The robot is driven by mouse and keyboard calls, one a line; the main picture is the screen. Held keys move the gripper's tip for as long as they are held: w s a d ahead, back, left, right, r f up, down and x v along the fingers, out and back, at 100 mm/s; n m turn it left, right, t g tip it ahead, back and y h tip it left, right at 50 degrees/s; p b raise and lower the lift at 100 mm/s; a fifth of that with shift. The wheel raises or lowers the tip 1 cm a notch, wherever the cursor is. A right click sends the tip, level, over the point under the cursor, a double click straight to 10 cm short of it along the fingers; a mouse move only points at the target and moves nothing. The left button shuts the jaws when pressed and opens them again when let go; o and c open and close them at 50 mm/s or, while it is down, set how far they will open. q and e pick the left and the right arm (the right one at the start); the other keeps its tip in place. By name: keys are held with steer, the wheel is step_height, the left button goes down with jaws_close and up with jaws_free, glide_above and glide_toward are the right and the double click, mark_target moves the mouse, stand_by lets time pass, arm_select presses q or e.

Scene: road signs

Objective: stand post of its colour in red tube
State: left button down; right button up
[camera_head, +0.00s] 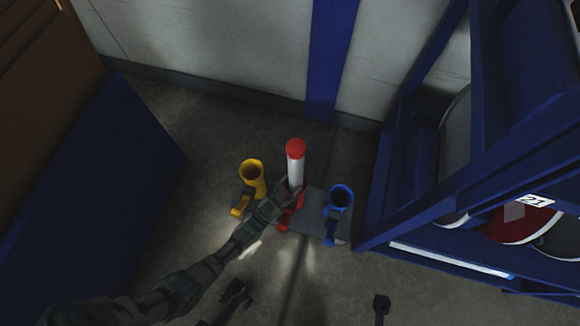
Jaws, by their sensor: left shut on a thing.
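The post (296,168) has a red top and a white body and looks about upright. Its lower end is at the red tube (285,222), partly hidden by my gripper; I cannot tell how deep it sits in it. My left gripper (290,190) is shut on the post low down, just above or at the tube's mouth. A yellow tube (252,172) stands to the left with an open, empty-looking mouth. A blue tube (341,197) stands to the right, its mouth also open and dark.
A grey base plate (318,207) lies between the red and blue tubes. A blue rack (400,180) with round signs (515,224) stands close on the right. A blue panel (90,190) stands on the left. The pale wall (220,50) is behind, with bare floor before it.

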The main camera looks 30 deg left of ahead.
arm_select(q)
steer(key=c, duration=0.9)
jaws_free()
steer(key=shift+s+f, duration=0.15)
steer(key=shift+f, duration=0.45)
steer(key=o, duration=0.5)
steer(key=shift+f, duration=0.2)
steer(key=shift+s+f, duration=0.1)
steer(key=shift+d+f, duration=0.1)
steer(key=shift+s+f, duration=0.1)
steer(key=shift+s, duration=0.2)
steer(key=v, duration=0.4)
steer(key=r+v, duration=0.1)
steer(key=shift+s+a+f, duration=0.15)
steer(key=shift+s+a, duration=0.25)
steer(key=shift+s, duration=0.1)
